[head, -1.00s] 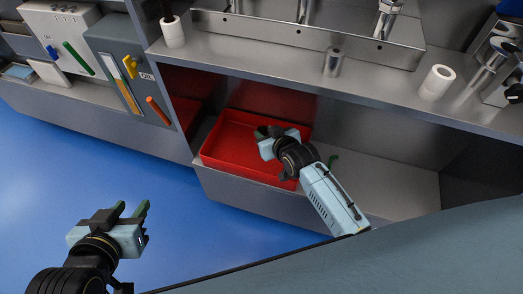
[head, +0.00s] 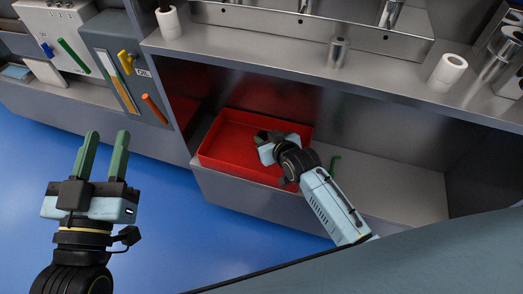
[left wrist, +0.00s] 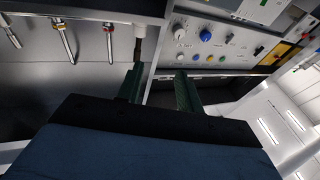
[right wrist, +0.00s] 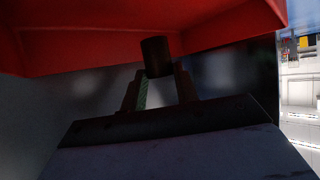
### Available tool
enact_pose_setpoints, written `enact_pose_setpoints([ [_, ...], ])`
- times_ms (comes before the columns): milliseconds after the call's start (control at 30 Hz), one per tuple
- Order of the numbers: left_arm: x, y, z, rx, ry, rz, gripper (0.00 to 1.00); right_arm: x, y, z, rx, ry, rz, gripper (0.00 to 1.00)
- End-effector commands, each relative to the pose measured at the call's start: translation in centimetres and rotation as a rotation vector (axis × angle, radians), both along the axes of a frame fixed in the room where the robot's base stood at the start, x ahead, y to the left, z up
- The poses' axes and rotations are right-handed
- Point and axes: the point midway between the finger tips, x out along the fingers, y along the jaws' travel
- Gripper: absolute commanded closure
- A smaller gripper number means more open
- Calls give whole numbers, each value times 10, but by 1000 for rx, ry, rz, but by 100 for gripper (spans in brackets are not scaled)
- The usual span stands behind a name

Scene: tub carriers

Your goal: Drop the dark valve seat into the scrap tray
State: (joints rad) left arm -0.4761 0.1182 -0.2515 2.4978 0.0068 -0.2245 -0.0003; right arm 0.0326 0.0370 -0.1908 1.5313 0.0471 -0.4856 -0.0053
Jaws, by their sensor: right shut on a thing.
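The scrap tray is a red open tray (head: 235,172) in the lower bay under the counter. My right gripper (head: 262,136) is over the tray's right part, its arm reaching in from the lower right. In the right wrist view, its fingers (right wrist: 160,78) are shut on the dark valve seat (right wrist: 155,52), a short dark cylinder at the fingertips, with the red tray (right wrist: 90,40) behind it. The seat cannot be made out in the head view. My left gripper (head: 107,140) is open and empty over the blue floor, and its parted fingers also show in the left wrist view (left wrist: 160,80).
The counter (head: 260,60) overhangs the bay and carries white rolls (head: 447,70) and a metal cylinder (head: 338,52). The shelf (head: 395,190) farther right is bare. Tool panels (head: 130,70) stand at the left.

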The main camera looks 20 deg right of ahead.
Motion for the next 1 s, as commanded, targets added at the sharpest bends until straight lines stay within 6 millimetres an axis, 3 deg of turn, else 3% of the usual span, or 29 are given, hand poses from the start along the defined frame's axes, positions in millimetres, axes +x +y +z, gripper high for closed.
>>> enact_pose_setpoints([
  [467, -3, -1, 11, -20, -64, -4, 64, 1, 0, -1, 1, -3, 0, 100],
  [500, -3, -1, 11, -20, -63, -4, 64, 1, 0, -1, 1, -3, 0, 66],
  [667, -3, -1, 11, -20, -63, -4, 64, 0, 0, -1, 0, -2, 0, 45],
  [1000, -2, -1, 9, -16, -49, -4, 64, -1, 0, -2, -1, 3, 0, 45],
])
